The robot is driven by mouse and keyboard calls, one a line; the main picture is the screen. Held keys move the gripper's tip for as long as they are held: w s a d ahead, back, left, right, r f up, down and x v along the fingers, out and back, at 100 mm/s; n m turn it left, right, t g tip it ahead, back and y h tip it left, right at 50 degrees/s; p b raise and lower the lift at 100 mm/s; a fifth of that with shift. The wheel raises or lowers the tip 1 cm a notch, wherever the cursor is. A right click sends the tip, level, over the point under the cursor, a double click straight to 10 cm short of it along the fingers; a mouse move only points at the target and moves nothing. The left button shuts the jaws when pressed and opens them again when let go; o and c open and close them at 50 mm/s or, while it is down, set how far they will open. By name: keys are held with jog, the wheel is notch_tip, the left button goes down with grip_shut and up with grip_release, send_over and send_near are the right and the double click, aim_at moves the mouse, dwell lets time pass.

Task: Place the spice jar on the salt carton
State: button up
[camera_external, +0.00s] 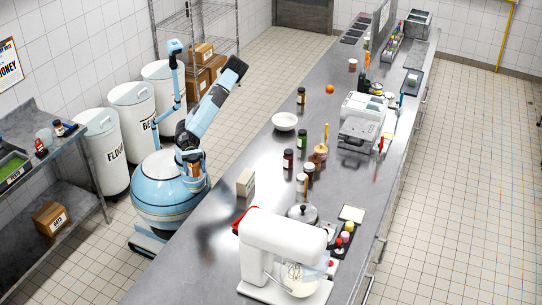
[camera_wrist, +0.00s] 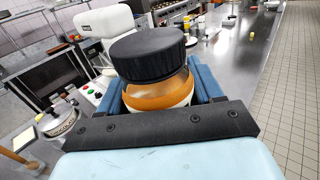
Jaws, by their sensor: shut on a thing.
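The spice jar (camera_wrist: 152,62), with a ribbed black lid and an amber body, fills the middle of the wrist view. My gripper (camera_wrist: 160,92) is shut on it, with blue fingers on both sides of the body. In the external view my gripper (camera_external: 192,160) hangs low beside the counter's left edge, and the jar is small and partly hidden there. A pale upright box (camera_external: 245,182), which looks like the salt carton, stands on the counter near that edge, right of my gripper and apart from it. Its label is too small to read, and I cannot make it out in the wrist view.
A white stand mixer (camera_external: 285,245) stands in front of the carton. A lidded pot (camera_external: 302,214), several jars and a white bowl (camera_external: 284,121) stand on the steel counter (camera_external: 215,225). The counter is bare around the carton's left side. White bins (camera_external: 132,110) stand behind my base.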

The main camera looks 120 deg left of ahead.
jog(key=shift+w+a+f, duration=0.6)
jog(key=shift+f, duration=0.1)
jog(key=w+a+f+m+g+h, duration=0.1)
jog(key=a+f+m+g+h, duration=0.15)
jog(key=a, duration=0.55)
jog(key=a+f+m+g+h, duration=0.15)
jog(key=a+f+g, duration=0.25)
jog(key=a, duration=0.4)
jog(key=s+a+r+m+g, duration=0.5)
jog(key=a+r, duration=0.3)
jog(key=a, duration=0.5)
jog(key=n, duration=0.1)
send_over(244, 178)
jog(key=f, duration=0.9)
jog(key=s+f, duration=0.1)
jog(key=f, duration=0.3)
jog(key=shift+f, duration=0.2)
jog(key=shift+w+d+f, duration=0.1)
jog(key=shift+w+f, duration=0.35)
jog(key=shift+f, duration=0.1)
jog(key=shift+w+f, duration=0.1)
jog(key=shift+f, duration=1.55)
